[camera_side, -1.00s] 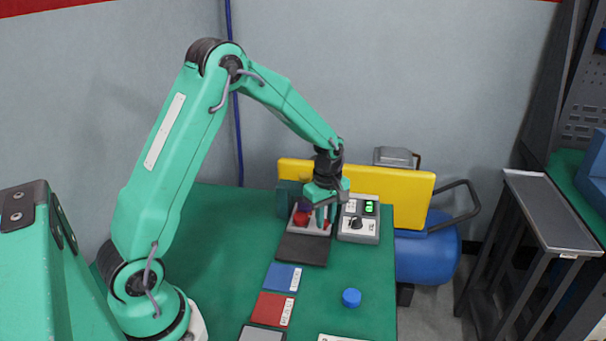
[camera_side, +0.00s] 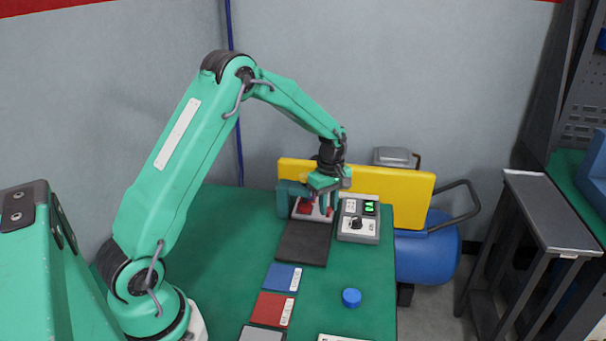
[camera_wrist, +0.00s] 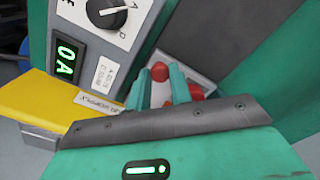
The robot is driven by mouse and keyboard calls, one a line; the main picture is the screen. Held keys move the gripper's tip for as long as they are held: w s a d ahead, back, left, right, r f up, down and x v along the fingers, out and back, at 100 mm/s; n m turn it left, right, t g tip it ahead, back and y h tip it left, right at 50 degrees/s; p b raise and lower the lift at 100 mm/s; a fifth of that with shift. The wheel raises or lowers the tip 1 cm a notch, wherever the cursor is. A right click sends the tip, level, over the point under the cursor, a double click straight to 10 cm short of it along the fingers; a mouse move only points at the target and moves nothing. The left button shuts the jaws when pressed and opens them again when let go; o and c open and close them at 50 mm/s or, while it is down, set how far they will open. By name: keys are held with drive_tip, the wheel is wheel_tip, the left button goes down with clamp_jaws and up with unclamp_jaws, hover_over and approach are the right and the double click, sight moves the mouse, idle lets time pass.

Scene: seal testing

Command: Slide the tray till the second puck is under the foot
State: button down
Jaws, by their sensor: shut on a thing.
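The light grey tray (camera_side: 326,217) sits at the back of the green bench, beyond a dark flat plate. It also shows in the wrist view (camera_wrist: 207,84). A red puck (camera_side: 306,209) shows in the tray beside my fingers, and red pieces (camera_wrist: 195,92) show behind one finger in the wrist view. My gripper (camera_side: 322,206) is down at the tray. In the wrist view its two fingers (camera_wrist: 158,76) stand either side of a round red top. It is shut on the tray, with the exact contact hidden. The foot and what lies under it cannot be made out.
A grey control box (camera_side: 358,221) with a green display stands just right of the tray. A yellow panel (camera_side: 400,187) stands behind. The dark plate (camera_side: 302,243), blue card (camera_side: 283,277), red card (camera_side: 272,309) and blue cap (camera_side: 351,298) lie nearer.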

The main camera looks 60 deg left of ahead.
drive_tip(key=shift+w+a, duration=0.25)
drive_tip(key=c, duration=1.3)
unclamp_jaws()
drive_tip(key=shift+o, duration=0.2)
drive_tip(key=shift+s+d+r, duration=0.1)
drive_tip(key=shift+r, duration=3.8)
drive_tip(key=shift+r, duration=0.1)
